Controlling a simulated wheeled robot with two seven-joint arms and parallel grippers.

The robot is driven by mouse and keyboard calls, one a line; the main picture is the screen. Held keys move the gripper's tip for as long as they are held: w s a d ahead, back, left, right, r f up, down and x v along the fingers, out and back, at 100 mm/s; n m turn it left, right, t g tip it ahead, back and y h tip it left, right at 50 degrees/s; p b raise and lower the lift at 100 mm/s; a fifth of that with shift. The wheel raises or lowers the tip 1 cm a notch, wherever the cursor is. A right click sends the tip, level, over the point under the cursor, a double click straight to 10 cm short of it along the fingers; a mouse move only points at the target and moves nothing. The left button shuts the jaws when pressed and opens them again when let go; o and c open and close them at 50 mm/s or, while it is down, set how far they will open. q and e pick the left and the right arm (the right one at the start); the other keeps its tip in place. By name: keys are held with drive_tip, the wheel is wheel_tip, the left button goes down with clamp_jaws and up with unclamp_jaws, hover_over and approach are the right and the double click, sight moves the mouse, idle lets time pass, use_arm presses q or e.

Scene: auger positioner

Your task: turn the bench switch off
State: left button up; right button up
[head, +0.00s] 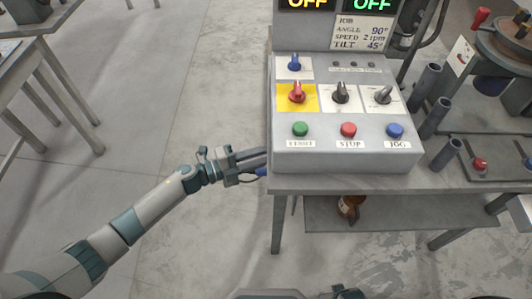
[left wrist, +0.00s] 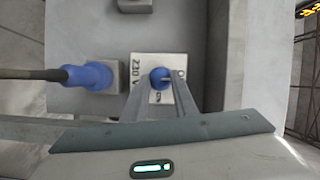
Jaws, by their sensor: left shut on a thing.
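My left gripper (head: 262,158) reaches in from the left to the left side of the grey control box (head: 340,160). In the left wrist view its two fingers (left wrist: 160,82) are shut on a small blue knob (left wrist: 159,73), one finger on each side. The knob sits on a white plate (left wrist: 141,68) marked 230 V, with other marks partly hidden by the fingers. The knob's exact angle is hard to read. A small dark part at the bottom edge of the head view may belong to my right gripper (head: 348,293); its fingers do not show.
A blue plug (left wrist: 88,77) with a dark cable is beside the knob. The box front carries a red knob (head: 297,94) on yellow, a blue knob (head: 294,64), and green, red and blue buttons. Both displays (head: 372,5) read OFF.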

use_arm(q)
drive_tip(key=o, duration=1.1)
drive_tip(key=shift+b+v, duration=1.2)
drive_tip(key=shift+v, duration=7.55)
use_arm(e)
wheel_tip(320, 180, up, 6)
drive_tip(key=w, duration=0.2)
drive_tip(key=shift+w+a+f, duration=0.15)
drive_tip(key=shift+a, duration=0.3)
